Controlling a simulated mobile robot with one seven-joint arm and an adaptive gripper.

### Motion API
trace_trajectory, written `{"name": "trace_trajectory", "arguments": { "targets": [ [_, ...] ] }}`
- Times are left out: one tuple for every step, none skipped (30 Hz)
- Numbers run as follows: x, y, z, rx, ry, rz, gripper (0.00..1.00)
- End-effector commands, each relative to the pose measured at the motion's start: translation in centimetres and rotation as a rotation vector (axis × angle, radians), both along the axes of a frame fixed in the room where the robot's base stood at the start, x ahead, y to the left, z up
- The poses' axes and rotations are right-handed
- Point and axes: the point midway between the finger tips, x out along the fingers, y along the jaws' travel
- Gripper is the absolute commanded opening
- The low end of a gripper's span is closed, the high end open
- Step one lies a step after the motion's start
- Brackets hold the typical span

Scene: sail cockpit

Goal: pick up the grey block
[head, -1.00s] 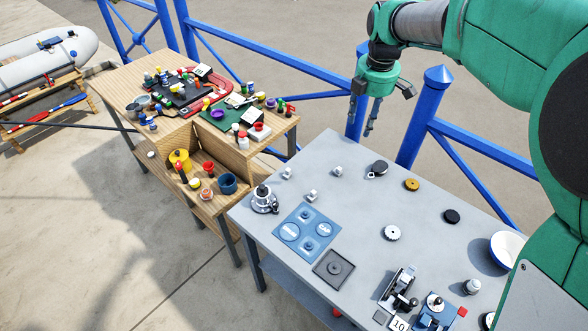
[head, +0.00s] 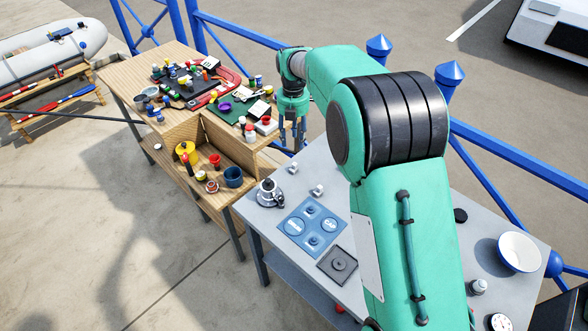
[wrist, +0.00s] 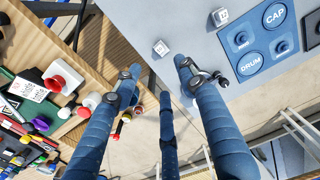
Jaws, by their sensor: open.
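Two small light-grey cubes with markings lie on the grey table, one near its far-left edge (head: 293,168) and one a little nearer (head: 317,190). They also show in the wrist view, one beyond the fingertips (wrist: 161,48) and one at the top (wrist: 220,17). I cannot tell which is the grey block. My gripper (head: 292,138) hangs above the gap between the wooden bench and the grey table, near the far cube. In the wrist view its fingers (wrist: 157,76) are spread, with nothing between them.
A blue panel (head: 310,228), a dark grey square plate (head: 338,264) and a silver-and-black device (head: 270,193) sit on the grey table. The wooden bench (head: 207,125) holds many small objects. Blue railing (head: 240,33) runs behind. My arm hides much of the table's middle.

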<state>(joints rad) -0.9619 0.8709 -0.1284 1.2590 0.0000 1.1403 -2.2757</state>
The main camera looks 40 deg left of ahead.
Motion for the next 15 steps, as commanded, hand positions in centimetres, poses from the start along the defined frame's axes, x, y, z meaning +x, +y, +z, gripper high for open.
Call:
{"name": "trace_trajectory", "arguments": {
  "targets": [
    [0.0,0.0,0.0,0.000,0.000,0.001,0.41],
    [0.0,0.0,0.0,0.000,0.000,0.001,0.41],
    [0.0,0.0,0.0,0.000,0.000,0.000,0.41],
    [0.0,0.0,0.0,0.000,0.000,0.000,0.41],
    [0.0,0.0,0.0,0.000,0.000,0.000,0.41],
    [0.0,0.0,0.0,0.000,0.000,0.000,0.41],
    [0.0,0.0,0.0,0.000,0.000,-0.001,0.41],
    [0.0,0.0,0.0,0.000,0.000,-0.001,0.41],
    [0.0,0.0,-0.1,0.000,0.000,-0.001,0.41],
    [0.0,0.0,-0.1,0.000,0.000,-0.001,0.41],
    [0.0,0.0,-0.2,0.000,0.000,-0.001,0.41],
    [0.0,0.0,-0.5,0.000,0.000,-0.001,0.41],
    [0.0,0.0,-0.7,-0.001,0.000,-0.001,0.41],
    [0.0,0.0,-0.9,-0.001,0.001,-0.001,0.41],
    [0.0,0.0,-1.3,-0.001,0.001,-0.002,0.41]
  ]
}}
